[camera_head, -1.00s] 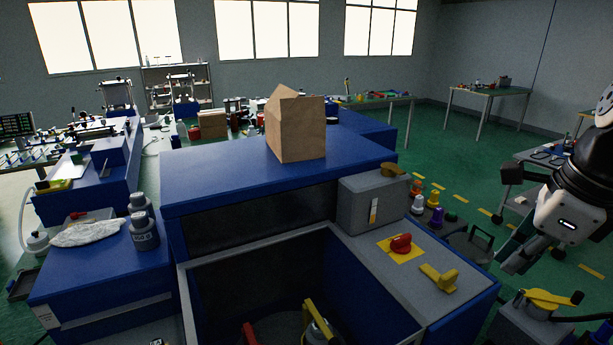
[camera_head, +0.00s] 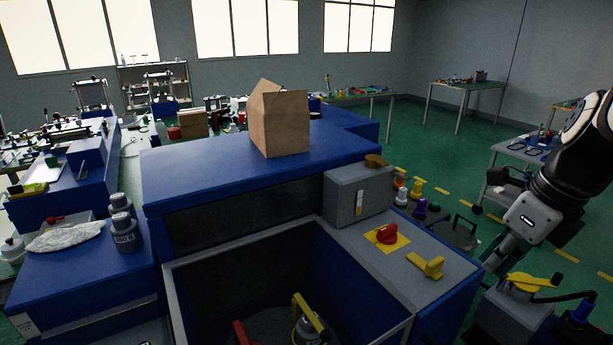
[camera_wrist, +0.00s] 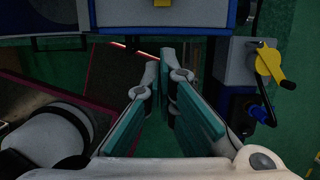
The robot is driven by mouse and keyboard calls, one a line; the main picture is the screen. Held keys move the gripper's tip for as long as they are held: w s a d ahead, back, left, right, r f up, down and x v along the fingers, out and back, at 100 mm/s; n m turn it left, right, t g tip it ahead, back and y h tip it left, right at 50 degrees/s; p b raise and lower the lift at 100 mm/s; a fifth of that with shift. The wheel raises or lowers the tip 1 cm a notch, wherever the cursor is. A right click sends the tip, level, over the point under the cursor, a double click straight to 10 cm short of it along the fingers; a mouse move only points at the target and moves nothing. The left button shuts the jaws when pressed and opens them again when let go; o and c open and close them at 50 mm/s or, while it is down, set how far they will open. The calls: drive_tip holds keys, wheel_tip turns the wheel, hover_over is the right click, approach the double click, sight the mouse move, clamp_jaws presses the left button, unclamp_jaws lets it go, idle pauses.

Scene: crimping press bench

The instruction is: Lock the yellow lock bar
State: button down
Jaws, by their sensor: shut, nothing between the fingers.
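Several yellow parts show, and I cannot tell for sure which is the lock bar. A short yellow bar (camera_head: 428,266) sits on the press's grey top panel, in front of a red knob on a yellow plate (camera_head: 388,235). A yellow lever with a dark end (camera_head: 525,283) sits on a grey box at lower right; it also shows at right in the wrist view (camera_wrist: 268,63). A yellow handle (camera_head: 312,313) stands inside the open press bay. My gripper (camera_wrist: 163,72) is shut and empty, beyond the panel's right side, apart from these parts.
The blue press cabinet (camera_head: 220,180) fills the middle and carries a paper bag (camera_head: 279,122). A grey box (camera_head: 350,197) stands behind the red knob. Coloured posts (camera_head: 418,190) stand beyond the panel. A blue connector (camera_head: 580,315) and black cable lie near the lever. Green floor is open behind.

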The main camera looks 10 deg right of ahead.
sight(425, 260)
drive_tip(key=w+f, duration=0.1)
drive_tip(key=f, duration=0.1)
drive_tip(key=w+a+f, duration=0.1)
drive_tip(key=f, duration=0.1)
drive_tip(key=w+f, duration=0.1)
drive_tip(key=f, duration=0.2)
drive_tip(key=shift+w+a+b, duration=0.2)
drive_tip(key=shift+w+b, duration=0.1)
drive_tip(key=shift+w, duration=0.1)
drive_tip(key=shift+w+a, duration=0.3)
drive_tip(key=shift+w, duration=0.55)
drive_tip(key=w, duration=0.1)
drive_tip(key=w+a, duration=0.1)
drive_tip(key=w, duration=0.2)
drive_tip(key=shift+w+a, duration=0.15)
drive_tip(key=shift+a, duration=0.1)
